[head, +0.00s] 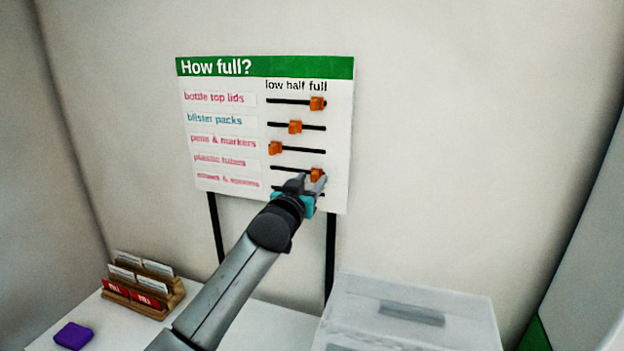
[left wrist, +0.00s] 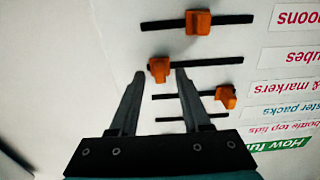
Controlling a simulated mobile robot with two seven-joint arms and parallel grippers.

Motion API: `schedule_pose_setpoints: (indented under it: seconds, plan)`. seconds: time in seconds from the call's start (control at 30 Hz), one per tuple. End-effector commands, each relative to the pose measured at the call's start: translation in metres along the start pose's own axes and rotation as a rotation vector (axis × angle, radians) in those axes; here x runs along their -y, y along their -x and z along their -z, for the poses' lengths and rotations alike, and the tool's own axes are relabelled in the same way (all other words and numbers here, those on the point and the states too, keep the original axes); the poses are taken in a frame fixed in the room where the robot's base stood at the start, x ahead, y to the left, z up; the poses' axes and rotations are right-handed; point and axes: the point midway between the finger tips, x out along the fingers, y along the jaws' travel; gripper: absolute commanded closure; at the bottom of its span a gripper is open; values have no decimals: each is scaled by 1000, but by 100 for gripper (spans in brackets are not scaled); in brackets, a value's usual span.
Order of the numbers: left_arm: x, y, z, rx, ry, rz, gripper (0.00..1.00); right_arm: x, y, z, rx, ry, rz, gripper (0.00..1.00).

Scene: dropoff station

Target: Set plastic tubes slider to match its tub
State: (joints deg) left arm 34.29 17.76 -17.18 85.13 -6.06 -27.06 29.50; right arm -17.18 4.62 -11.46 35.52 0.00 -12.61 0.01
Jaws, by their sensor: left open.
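A white "How full?" board (head: 225,90) on the wall has several rows with orange sliders on black slots marked low, half, full. The plastic tubes slider (head: 317,174) is at the full end of its slot. In the upside-down left wrist view, that slider (left wrist: 158,68) lies between my left gripper's fingertips (left wrist: 160,75). My left gripper (head: 311,183) is open at the board; I cannot tell whether it touches the slider. The arm hides much of the straws and spoons slot in the head view. My right gripper is out of view.
Other knobs are the bottle top lids slider (head: 317,103) at full, blister packs (head: 295,127) at half, pens and markers (head: 275,148) at low. A translucent tub (head: 460,308) is at lower right. A wooden card rack (head: 165,301) and purple block (head: 73,336) are at lower left.

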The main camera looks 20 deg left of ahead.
Motion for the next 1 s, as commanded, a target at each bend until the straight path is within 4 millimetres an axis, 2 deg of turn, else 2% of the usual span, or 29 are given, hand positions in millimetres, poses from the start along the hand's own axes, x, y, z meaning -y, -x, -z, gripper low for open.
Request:
schedule_pose_setpoints:
  seconds: [0.2, 0.53, 0.93, 1.0]
  plan:
    - [0, -10, 1, -1, 0, 0, 52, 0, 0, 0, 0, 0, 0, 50]
    - [0, -11, 0, -1, -1, 0, 54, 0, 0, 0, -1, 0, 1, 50]
    - [0, -11, 0, -1, -1, 0, 99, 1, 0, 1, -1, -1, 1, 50]
    - [0, -11, 0, -1, -1, 0, 100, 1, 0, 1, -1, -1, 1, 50]
